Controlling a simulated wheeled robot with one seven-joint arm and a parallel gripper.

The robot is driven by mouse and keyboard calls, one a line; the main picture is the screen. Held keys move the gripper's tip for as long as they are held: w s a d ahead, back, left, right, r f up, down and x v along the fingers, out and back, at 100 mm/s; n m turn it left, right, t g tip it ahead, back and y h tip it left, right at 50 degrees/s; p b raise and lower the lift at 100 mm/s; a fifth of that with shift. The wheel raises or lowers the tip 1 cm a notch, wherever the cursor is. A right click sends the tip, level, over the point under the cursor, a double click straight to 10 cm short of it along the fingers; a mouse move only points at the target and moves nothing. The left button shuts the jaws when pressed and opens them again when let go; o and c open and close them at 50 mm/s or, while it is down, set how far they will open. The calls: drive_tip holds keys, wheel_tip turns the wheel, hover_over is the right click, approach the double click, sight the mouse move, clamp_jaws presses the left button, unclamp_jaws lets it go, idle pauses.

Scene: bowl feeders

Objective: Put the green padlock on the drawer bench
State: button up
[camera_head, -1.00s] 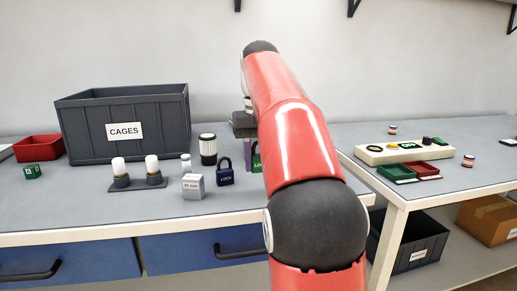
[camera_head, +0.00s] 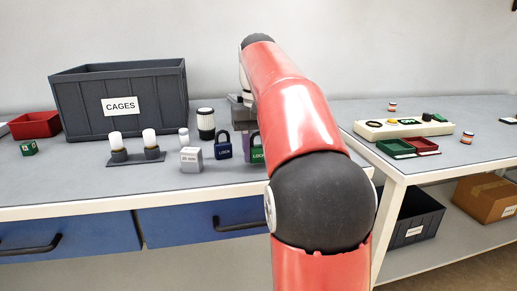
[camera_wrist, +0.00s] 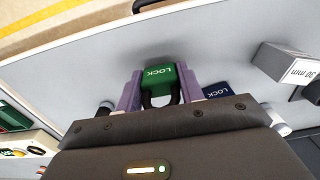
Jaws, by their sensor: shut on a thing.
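The green padlock (camera_head: 258,155) shows at the left edge of my red arm, its label facing the camera. In the wrist view the green padlock (camera_wrist: 159,74) sits between the two purple fingers of my gripper (camera_wrist: 160,88), which is shut on it. In the head view my gripper (camera_head: 252,142) is partly hidden by my arm. The drawer bench (camera_head: 100,190) has a grey top and blue drawers; the padlock is over its right part, near the front. I cannot tell whether the padlock touches the top.
A navy padlock (camera_head: 223,147) stands close left of the green one. A grey block (camera_head: 191,160), a white-and-black jar (camera_head: 206,124) and a rack with two white-topped pieces (camera_head: 136,154) stand further left. A second table (camera_head: 440,170) stands right.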

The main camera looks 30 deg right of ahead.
sight(258, 132)
drive_tip(key=shift+f+b, duration=0.35)
drive_tip(key=shift+f, duration=0.25)
drive_tip(key=o, duration=1.2)
drive_tip(key=shift+c, duration=0.2)
wheel_tip(258, 132, up, 6)
drive_tip(key=shift+f+p, duration=0.1)
drive_tip(key=shift+p, duration=1)
drive_tip(key=shift+r, duration=1.05)
drive_tip(key=shift+s+a, duration=0.25)
drive_tip(key=shift+a, duration=0.05)
drive_tip(key=s+a+f+n+t, duration=0.1)
drive_tip(key=s+a+f+t, duration=0.1)
drive_tip(key=s+a+f, duration=0.4)
drive_tip(key=s+a+f+n+t, duration=0.2)
drive_tip(key=s+a+f, duration=0.5)
drive_tip(key=s+f, duration=0.6)
wheel_tip(258, 132, down, 3)
drive_tip(key=shift+s+f+t, duration=0.1)
drive_tip(key=shift+s+t, duration=0.15)
drive_tip(key=shift+t, duration=0.55)
